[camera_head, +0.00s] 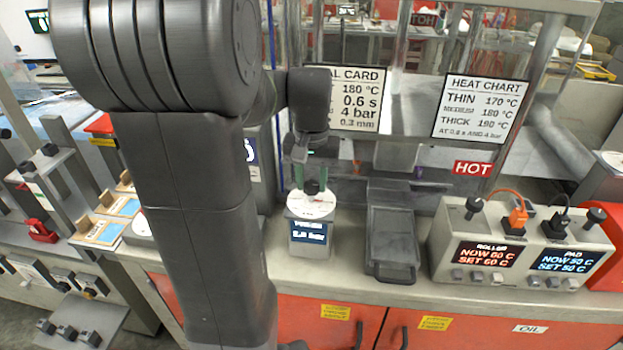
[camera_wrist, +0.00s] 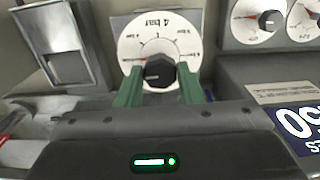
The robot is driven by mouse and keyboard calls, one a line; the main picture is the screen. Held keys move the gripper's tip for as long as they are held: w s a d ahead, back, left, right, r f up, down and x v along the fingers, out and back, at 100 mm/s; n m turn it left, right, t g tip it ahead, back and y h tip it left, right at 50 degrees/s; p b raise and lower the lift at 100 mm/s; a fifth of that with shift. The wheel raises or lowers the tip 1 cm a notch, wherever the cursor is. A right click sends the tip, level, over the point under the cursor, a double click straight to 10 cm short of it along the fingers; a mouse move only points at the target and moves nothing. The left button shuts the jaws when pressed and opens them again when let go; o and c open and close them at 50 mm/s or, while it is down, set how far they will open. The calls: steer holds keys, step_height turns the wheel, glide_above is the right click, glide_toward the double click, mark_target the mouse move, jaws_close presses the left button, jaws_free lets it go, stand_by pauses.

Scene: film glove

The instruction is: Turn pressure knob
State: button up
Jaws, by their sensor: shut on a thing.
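The pressure knob (camera_head: 312,187) is small and black, at the middle of a round white dial (camera_head: 318,208) on a grey box. The box's blue display (camera_head: 310,234) seems to read 2.8 bar; the small digits are blurred. My gripper (camera_head: 311,183) points down over the dial, its green fingers on either side of the knob. In the wrist view the knob (camera_wrist: 159,72) sits between my fingertips (camera_wrist: 160,84), held by them. The dial (camera_wrist: 135,40) there shows bar marks, with 4 bar at the top. The fingers hide the lower part of the dial.
A dark tray (camera_head: 391,238) is right of the pressure box. Further right is a heater control box (camera_head: 520,250) with orange and black plugs. A card (camera_head: 360,100) and a heat chart (camera_head: 480,108) hang behind. More dials (camera_wrist: 262,20) lie beside the knob in the wrist view.

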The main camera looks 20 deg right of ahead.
mark_target(311, 184)
steer(key=o, duration=1)
steer(key=shift+c, duration=0.2)
steer(key=shift+r, duration=0.1)
step_height(311, 184, up, 14)
steer(key=shift+f, duration=0.25)
step_height(311, 184, down, 14)
steer(key=shift+r, duration=0.15)
steer(key=shift+r, duration=0.1)
stand_by(0.4)
